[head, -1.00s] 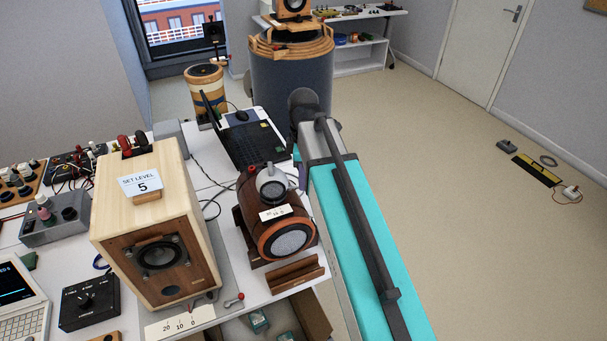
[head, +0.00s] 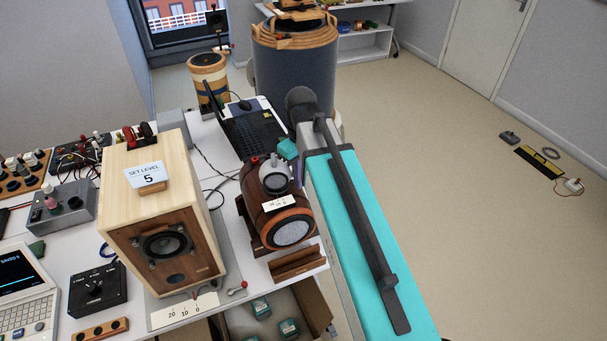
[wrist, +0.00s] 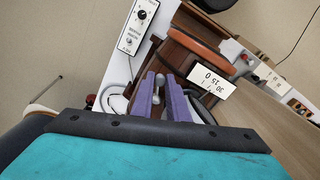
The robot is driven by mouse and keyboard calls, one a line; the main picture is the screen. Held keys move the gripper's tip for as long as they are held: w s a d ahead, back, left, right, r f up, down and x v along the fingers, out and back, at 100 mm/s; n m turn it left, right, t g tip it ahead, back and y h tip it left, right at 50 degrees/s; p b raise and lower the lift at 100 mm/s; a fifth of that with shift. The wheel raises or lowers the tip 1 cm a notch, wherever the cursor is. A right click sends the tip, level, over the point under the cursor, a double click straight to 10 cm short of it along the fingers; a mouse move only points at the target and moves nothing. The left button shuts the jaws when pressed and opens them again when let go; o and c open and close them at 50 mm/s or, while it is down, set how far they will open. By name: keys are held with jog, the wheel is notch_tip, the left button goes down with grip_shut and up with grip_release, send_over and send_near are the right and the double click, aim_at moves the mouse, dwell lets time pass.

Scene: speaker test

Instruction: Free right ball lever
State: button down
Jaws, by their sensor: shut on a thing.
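The round brown speaker (head: 257,218) with an orange-rimmed grille stands on the white table, left of my arm in the head view. My gripper (wrist: 160,92) has purple fingers, shut on a lever with a silver ball end (wrist: 156,99) left of that card. The lever's base is hidden between the fingers.
A pale wooden box speaker (head: 146,200) labelled SET LEVEL 5 stands to the left, with a red-ended lever (head: 243,286) at its front. A dark laptop (head: 258,132) is behind. An open cardboard box (head: 313,303) lies below the table edge. The floor at right is mostly clear.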

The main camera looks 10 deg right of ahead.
jog(key=shift+a, duration=0.1)
dwell(0.4)
jog(key=c, duration=1.7)
grip_release()
jog(key=shift+w, duration=0.1)
